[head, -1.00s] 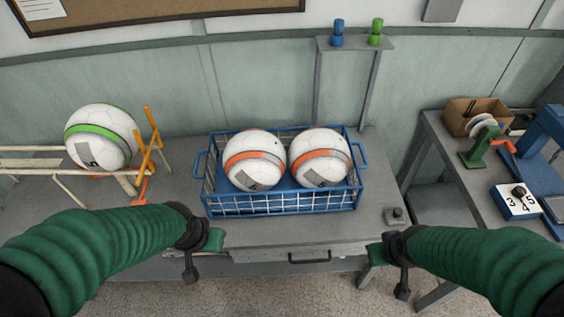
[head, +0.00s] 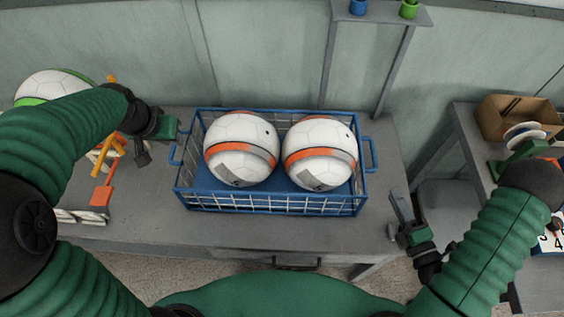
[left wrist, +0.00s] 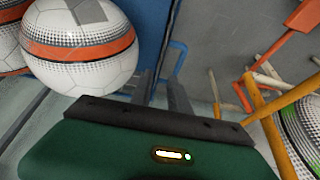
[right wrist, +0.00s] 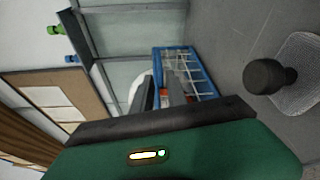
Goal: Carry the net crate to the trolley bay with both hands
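The blue net crate (head: 270,203) stands on the grey bench and holds two white-and-orange balls (head: 241,150) (head: 319,153). It has a left handle (head: 175,153) and a right handle (head: 372,154). My left gripper (head: 167,128) is beside the left handle; its fingers are hard to see in the head view. In the left wrist view the fingers (left wrist: 160,80) are apart and empty, close to the blue handle (left wrist: 180,58). My right gripper (head: 404,208) is open and empty, right of the crate and nearer me, pointing toward it in the right wrist view (right wrist: 162,82). I cannot identify the trolley bay.
A green-striped ball (head: 50,86) and a rack with orange parts (head: 104,190) are at the left, partly behind my left arm. A side table at the right bears a cardboard box (head: 515,118). A grey stand (head: 378,14) with blue and green pieces is behind the crate.

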